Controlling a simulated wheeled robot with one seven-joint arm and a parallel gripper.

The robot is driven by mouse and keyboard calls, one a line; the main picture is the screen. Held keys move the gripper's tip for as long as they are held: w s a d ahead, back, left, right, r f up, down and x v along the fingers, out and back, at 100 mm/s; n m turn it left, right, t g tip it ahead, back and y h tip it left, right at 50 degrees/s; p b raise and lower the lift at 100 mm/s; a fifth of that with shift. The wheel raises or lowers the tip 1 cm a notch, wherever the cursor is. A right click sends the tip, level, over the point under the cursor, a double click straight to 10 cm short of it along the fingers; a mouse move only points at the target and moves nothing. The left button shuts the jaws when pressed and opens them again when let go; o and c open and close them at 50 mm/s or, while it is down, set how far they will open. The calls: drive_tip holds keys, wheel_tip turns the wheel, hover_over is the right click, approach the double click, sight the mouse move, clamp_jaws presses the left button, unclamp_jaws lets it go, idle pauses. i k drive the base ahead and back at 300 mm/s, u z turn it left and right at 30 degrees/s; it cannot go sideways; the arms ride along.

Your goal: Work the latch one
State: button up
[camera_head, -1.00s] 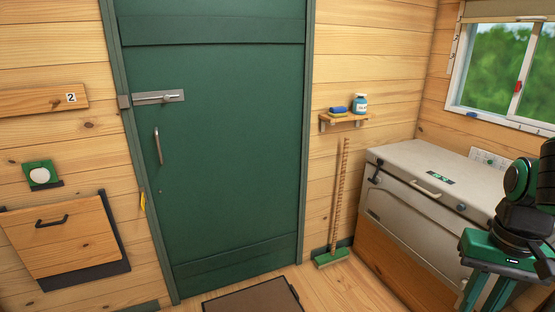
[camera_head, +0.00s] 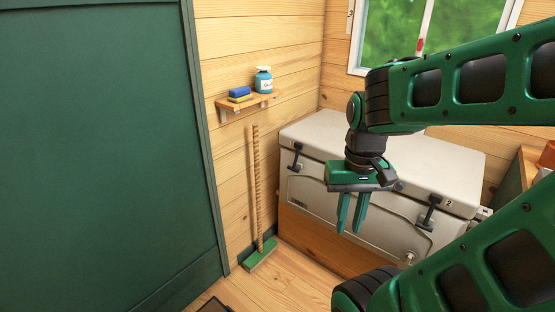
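A white chest cooler (camera_head: 330,135) stands against the wall, with two black latches on its front. The left latch (camera_head: 296,158) shows no readable number. The right latch (camera_head: 430,212) has a "2" label (camera_head: 449,203) beside it. My gripper (camera_head: 349,232) points down in front of the cooler, between the two latches in the picture. Its two green fingers are apart with nothing between them. It appears to touch neither latch. My wrist and fingers hide part of the cooler's lid and front.
A green door (camera_head: 95,150) fills the left. A small shelf (camera_head: 248,105) holds a blue and yellow sponge (camera_head: 240,95) and a bottle (camera_head: 264,80). A broom (camera_head: 257,200) leans beside the cooler's left end. Wooden floor (camera_head: 290,285) shows in front. A window (camera_head: 440,35) is above.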

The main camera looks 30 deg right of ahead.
sight(297, 145)
drive_tip(key=i, duration=0.8)
drive_tip(key=z, duration=2.75)
drive_tip(key=i, duration=0.6)
drive_tip(key=u, duration=2.1)
